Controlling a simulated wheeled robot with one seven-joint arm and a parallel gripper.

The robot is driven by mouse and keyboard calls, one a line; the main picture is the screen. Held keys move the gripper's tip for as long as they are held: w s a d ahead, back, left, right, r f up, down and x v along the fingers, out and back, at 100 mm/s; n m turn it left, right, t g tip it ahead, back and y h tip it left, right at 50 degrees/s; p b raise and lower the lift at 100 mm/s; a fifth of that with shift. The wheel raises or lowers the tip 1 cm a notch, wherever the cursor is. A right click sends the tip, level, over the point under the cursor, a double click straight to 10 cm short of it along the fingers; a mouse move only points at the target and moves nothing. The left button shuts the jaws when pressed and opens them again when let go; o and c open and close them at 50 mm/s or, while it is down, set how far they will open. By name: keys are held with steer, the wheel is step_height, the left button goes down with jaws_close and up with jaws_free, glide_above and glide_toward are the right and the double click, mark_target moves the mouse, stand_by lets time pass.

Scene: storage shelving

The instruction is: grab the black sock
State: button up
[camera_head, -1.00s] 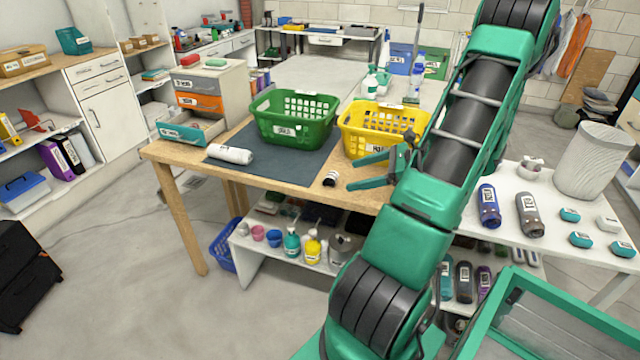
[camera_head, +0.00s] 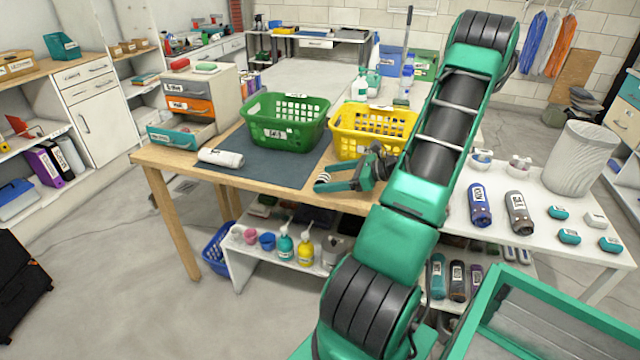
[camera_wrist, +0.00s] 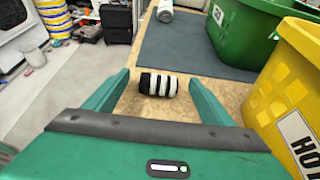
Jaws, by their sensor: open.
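The black sock (camera_wrist: 158,84) is a small black roll with white stripes, lying on the wooden table top. In the wrist view it lies between my two open fingers, near their tips, and seems apart from both. In the head view, a small dark and white bit of the sock (camera_head: 323,178) shows by my fingertips, mostly hidden. My gripper (camera_head: 334,180) is open and low over the table's front edge, in front of the yellow basket (camera_head: 372,153). The gripper also shows in the wrist view (camera_wrist: 158,78).
The yellow basket stands close to the right finger in the wrist view. A green basket (camera_head: 290,141) stands behind left on a dark mat (camera_head: 265,169), with a white roll (camera_head: 220,158) at the mat's left. A white table (camera_head: 540,205) holding bottles stands right.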

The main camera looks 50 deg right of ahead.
steer(key=shift+x, duration=1.05)
steer(key=c, duration=1.1)
steer(key=shift+r, duration=0.15)
steer(key=shift+c, duration=0.2)
